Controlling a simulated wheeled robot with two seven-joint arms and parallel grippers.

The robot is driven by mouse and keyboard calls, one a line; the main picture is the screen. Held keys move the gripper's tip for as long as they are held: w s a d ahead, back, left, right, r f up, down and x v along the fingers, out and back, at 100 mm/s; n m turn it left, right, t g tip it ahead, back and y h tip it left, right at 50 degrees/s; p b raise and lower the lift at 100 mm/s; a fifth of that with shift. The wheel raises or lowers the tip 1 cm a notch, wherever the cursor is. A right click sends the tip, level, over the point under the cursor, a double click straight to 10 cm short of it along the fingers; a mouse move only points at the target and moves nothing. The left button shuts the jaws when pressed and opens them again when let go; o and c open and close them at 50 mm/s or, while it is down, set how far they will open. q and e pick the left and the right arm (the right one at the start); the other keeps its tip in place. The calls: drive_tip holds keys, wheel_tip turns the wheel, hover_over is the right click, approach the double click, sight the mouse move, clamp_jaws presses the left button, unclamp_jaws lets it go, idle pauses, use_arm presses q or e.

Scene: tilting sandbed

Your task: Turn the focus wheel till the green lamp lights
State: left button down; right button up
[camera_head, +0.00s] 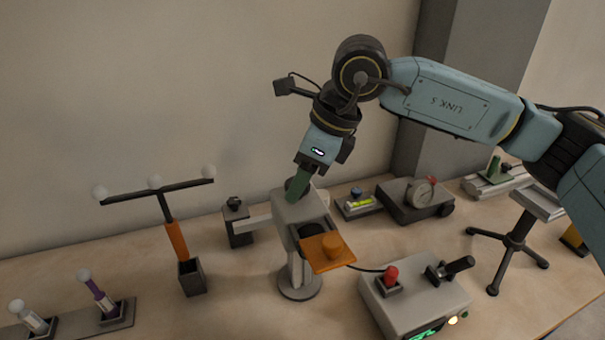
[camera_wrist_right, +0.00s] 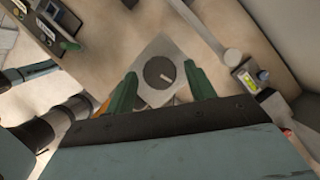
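The focus wheel (camera_wrist_right: 158,72) is a dark round disc with a pale mark, on top of a grey box (camera_head: 299,209) on a stand. In the wrist view my right gripper (camera_wrist_right: 162,80) is open, with its green fingers apart on either side of the wheel; contact cannot be told. In the head view my right gripper (camera_head: 298,186) points down at the box top, and its fingers mostly hide the wheel. A small pale-yellow lamp (camera_head: 453,320) glows on the grey control box (camera_head: 400,300); no lit green lamp is clear. My left gripper is out of view.
An orange plate (camera_head: 327,252) juts from the grey box's front. The control box carries a red knob (camera_head: 391,275) and a black lever (camera_head: 457,267). A three-armed stand (camera_head: 172,240) stands left. A black-legged stand (camera_head: 515,240) is at right.

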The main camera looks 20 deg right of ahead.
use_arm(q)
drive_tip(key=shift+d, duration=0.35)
use_arm(e)
drive_tip(key=shift+o, duration=0.2)
drive_tip(key=shift+r, duration=0.1)
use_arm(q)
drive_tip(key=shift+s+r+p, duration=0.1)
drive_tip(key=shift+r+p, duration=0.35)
use_arm(e)
drive_tip(key=v, duration=1.3)
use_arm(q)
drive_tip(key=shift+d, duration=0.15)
use_arm(e)
drive_tip(key=shift+r, duration=0.15)
